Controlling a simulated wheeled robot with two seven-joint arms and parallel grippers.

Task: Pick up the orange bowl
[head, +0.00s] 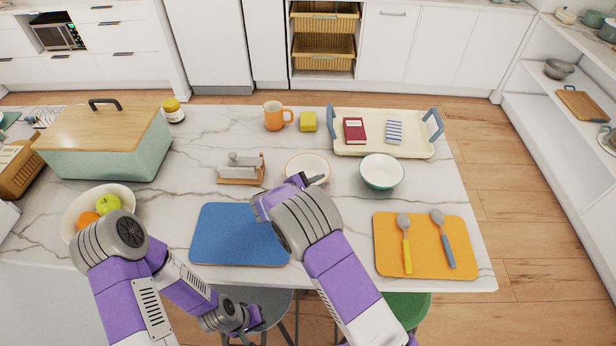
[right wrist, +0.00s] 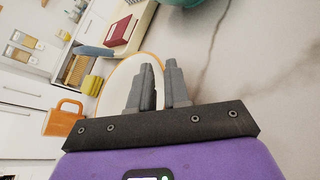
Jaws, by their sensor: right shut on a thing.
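The orange bowl (head: 307,165) is pale inside with an orange rim and sits near the middle of the marble counter. It also shows in the right wrist view (right wrist: 118,85), partly hidden by the fingers. My right gripper (head: 303,182) is at the near side of this bowl, and its fingers (right wrist: 159,82) are shut on the rim. I cannot tell whether the bowl is lifted off the counter. My left gripper (head: 254,318) hangs low near the stools in front of the counter, away from the bowl; its jaws are too small to read.
A white and green bowl (head: 382,171) stands close on the right. A wooden holder (head: 241,176) is on the left. Behind are an orange mug (head: 274,115), a yellow block (head: 308,122) and a cream tray (head: 370,149). A blue mat (head: 225,240) and an orange mat (head: 427,262) lie nearer.

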